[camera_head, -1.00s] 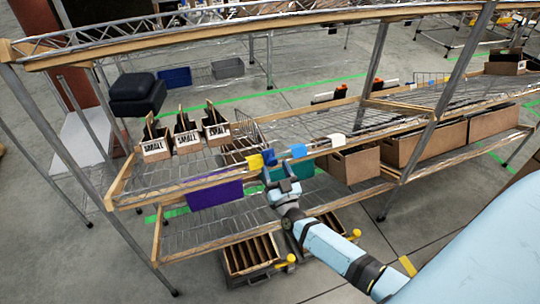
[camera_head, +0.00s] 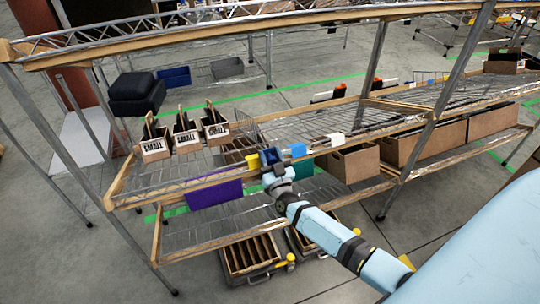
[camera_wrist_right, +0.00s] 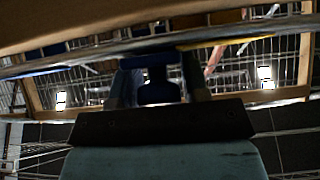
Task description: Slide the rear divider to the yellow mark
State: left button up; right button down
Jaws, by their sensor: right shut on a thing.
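The yellow mark (camera_head: 254,160) is on the front rail of the middle shelf (camera_head: 190,181). Just right of it, my right gripper (camera_head: 271,158) is at the rail, shut on a dark blue knob-like piece, which shows between the fingers in the wrist view (camera_wrist_right: 158,92). A wire divider (camera_head: 247,129) stands upright on the shelf behind the yellow mark. I cannot tell whether the blue piece joins this divider. My left gripper is not in view.
A light blue tag (camera_head: 298,150) and a white tag (camera_head: 337,140) sit further right on the rail. Small labelled cartons (camera_head: 185,138) stand to the left. A purple bin (camera_head: 215,194) hangs below, and brown cartons (camera_head: 352,164) are on the right.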

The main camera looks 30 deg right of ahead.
jog(key=a, duration=0.2)
jog(key=w+a, duration=0.1)
jog(key=a, duration=0.1)
jog(key=shift+a, duration=0.2)
jog(key=c, duration=0.8)
grip_release()
jog(key=shift+d, duration=0.1)
send_near(256, 159)
jog(key=s, duration=0.1)
jog(key=s+a, duration=0.1)
jog(key=s, duration=0.3)
jog(key=shift+s+a+r, duration=0.2)
jog(key=shift+a+r, duration=0.2)
